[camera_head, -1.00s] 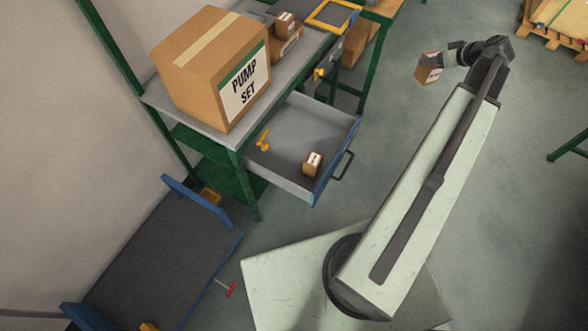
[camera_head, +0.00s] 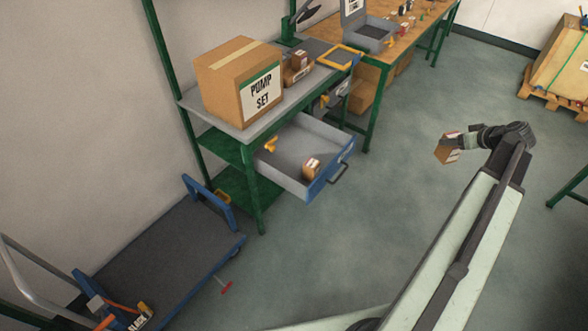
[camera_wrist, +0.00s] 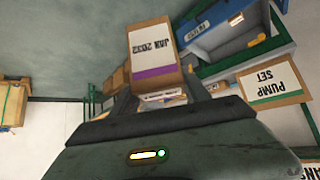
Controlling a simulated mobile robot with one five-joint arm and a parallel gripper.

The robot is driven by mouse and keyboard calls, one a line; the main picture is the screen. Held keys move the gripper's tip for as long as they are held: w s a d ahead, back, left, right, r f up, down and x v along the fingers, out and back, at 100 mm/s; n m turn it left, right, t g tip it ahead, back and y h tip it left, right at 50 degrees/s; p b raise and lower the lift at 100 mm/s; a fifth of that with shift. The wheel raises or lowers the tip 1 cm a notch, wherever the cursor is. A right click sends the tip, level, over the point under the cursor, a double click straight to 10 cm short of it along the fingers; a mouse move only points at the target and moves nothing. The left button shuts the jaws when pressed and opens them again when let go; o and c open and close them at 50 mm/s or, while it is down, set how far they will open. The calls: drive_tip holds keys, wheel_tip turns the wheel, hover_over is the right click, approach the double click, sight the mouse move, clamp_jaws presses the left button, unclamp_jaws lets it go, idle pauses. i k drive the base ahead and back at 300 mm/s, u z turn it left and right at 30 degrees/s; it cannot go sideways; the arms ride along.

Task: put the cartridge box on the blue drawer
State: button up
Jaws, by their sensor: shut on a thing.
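My gripper (camera_head: 466,141) is shut on a small cardboard box (camera_head: 447,149), held in the air over open floor to the right of the bench. In the wrist view this box (camera_wrist: 152,50) has a white label reading "JAN 2032" and a purple stripe; I take it as the cartridge box. The blue drawer (camera_head: 331,177) is pulled out below the green-framed bench, with a grey inside and a dark handle. It also shows upside down in the wrist view (camera_wrist: 245,53). The gripper is well apart from the drawer. A small carton (camera_head: 311,168) and a yellow item (camera_head: 270,145) lie inside the drawer.
A large "PUMP SET" box (camera_head: 238,82) stands on the bench above the drawer. A blue-edged trolley (camera_head: 160,255) is at lower left. A wooden workbench (camera_head: 405,38) stands behind. A pallet with a crate (camera_head: 555,70) is at upper right. Floor between drawer and gripper is clear.

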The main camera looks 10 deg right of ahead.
sight(285, 168)
drive_tip(key=u, duration=1)
drive_tip(key=i, duration=1)
drive_tip(key=z, duration=0.05)
